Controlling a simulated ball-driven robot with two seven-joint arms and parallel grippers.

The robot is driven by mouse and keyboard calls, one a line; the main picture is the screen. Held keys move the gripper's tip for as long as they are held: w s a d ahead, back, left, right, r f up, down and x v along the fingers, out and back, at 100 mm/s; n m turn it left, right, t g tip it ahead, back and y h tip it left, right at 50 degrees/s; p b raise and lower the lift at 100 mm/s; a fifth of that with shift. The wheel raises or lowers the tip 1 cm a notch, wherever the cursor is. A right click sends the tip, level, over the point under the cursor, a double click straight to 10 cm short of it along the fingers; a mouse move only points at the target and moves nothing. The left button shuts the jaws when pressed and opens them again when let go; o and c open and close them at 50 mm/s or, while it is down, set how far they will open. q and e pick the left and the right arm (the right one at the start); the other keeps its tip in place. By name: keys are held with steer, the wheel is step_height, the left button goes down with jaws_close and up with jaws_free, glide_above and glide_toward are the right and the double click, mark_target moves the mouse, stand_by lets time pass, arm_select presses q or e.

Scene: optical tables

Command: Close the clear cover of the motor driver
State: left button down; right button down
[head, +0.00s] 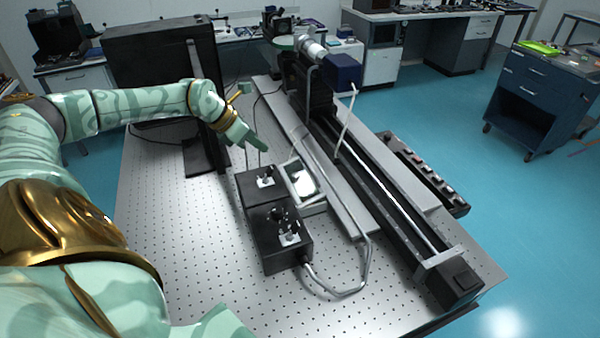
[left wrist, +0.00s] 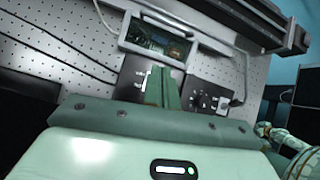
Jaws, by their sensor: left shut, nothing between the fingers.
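The motor driver is a low black unit (head: 270,252) in two joined blocks, with small switches and knobs on top. Its clear cover (head: 302,180), a pale-framed see-through pane, stands tilted open along the driver's right side. The cover also shows in the left wrist view (left wrist: 157,42), beyond the fingers. My left gripper (head: 252,143) is above and behind the driver's far end, apart from it in the head view. Its green fingers (left wrist: 163,86) are shut together and empty, overlapping the driver's dark top in the wrist view. My right gripper is out of view.
A long black linear rail (head: 380,190) runs along the right of the perforated optical table (head: 180,270). A grey cable (head: 345,290) loops from the driver's near end. A large black panel (head: 165,75) stands behind my left arm. The table's near left is clear.

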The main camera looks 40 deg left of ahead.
arm_select(q)
steer(key=m, duration=0.2)
steer(key=b, duration=0.1)
glide_above(298, 180)
steer(key=f, duration=0.5)
steer(key=s+f, duration=0.1)
steer(key=f, duration=0.2)
steer(key=shift+a+f, duration=0.1)
steer(key=shift+a, duration=0.1)
steer(key=shift+w+d+f, duration=0.15)
steer(key=shift+w+d, duration=0.05)
steer(key=shift+w, duration=0.25)
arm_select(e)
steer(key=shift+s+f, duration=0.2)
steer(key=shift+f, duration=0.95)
